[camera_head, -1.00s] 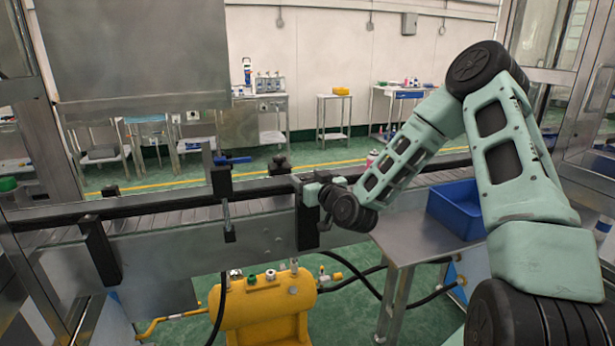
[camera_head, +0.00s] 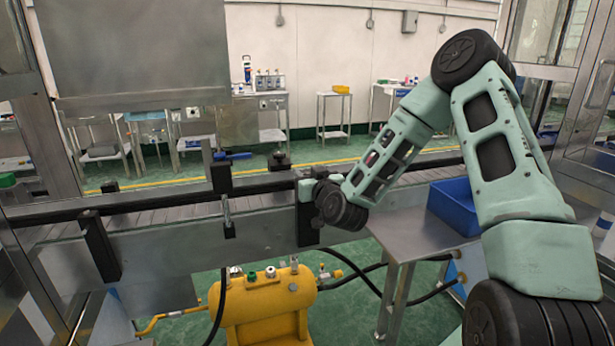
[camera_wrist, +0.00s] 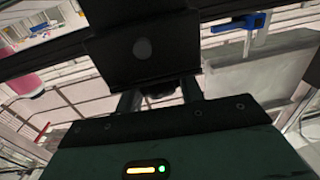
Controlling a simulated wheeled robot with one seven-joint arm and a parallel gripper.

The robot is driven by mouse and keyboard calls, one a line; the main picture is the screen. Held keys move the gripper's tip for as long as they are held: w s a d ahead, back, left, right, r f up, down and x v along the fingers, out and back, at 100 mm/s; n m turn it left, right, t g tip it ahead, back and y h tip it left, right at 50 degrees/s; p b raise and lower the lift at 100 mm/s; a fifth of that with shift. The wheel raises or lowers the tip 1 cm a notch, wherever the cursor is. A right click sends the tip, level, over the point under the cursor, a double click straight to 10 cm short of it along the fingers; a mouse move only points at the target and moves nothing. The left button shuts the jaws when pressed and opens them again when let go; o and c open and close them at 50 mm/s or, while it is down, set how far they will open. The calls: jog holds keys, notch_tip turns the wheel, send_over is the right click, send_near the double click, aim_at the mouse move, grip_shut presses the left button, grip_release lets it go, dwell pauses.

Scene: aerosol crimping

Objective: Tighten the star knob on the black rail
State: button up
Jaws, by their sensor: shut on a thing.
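The black rail (camera_head: 150,199) runs along the near side of the conveyor in the head view, and its dark underside bracket (camera_wrist: 140,50) fills the upper middle of the wrist view. My gripper (camera_head: 305,188) is at the rail, right of the middle of the head view. In the wrist view my gripper (camera_wrist: 160,93) has its two fingers on either side of a small dark knob (camera_wrist: 160,98) below the bracket. It is shut on this knob. The knob is mostly in shadow, and its star shape does not show clearly. My wrist and gripper hide it in the head view.
A blue clamp handle (camera_wrist: 246,24) shows at the upper right of the wrist view. Another black knob (camera_head: 279,162) stands up behind the rail. A steel table (camera_head: 405,240) with a blue bin (camera_head: 455,208) is close under my arm. A yellow tank (camera_head: 265,300) sits below.

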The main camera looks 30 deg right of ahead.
jog(key=m+g+h+b, duration=0.1)
jog(key=h, duration=0.1)
jog(key=m+h+b, duration=0.1)
jog(key=m+h, duration=0.1)
jog(key=h, duration=0.1)
jog(key=shift+a+g, duration=0.15)
jog(key=shift+g, duration=0.25)
jog(key=m+g+h+b, duration=0.1)
jog(key=m+g+h, duration=0.3)
jog(key=m+h, duration=0.1)
jog(key=shift+g+b, duration=0.3)
jog(key=shift+g, duration=0.1)
jog(key=m+g+h, duration=0.3)
jog(key=m+g, duration=0.1)
jog(key=g, duration=0.1)
jog(key=shift+g, duration=0.4)
jog(key=shift+d+m+g+h, duration=0.2)
jog(key=shift+m+g+h, duration=0.4)
jog(key=shift+m+g, duration=1.2)
jog(key=shift+s+g, duration=0.1)
jog(key=shift+g, duration=0.4)
jog(key=o, duration=1)
jog(key=a+b, duration=0.1)
jog(key=a, duration=0.6)
jog(key=shift+s+a+b, duration=0.1)
jog(key=shift+a+b, duration=0.1)
jog(key=shift+b, duration=0.15)
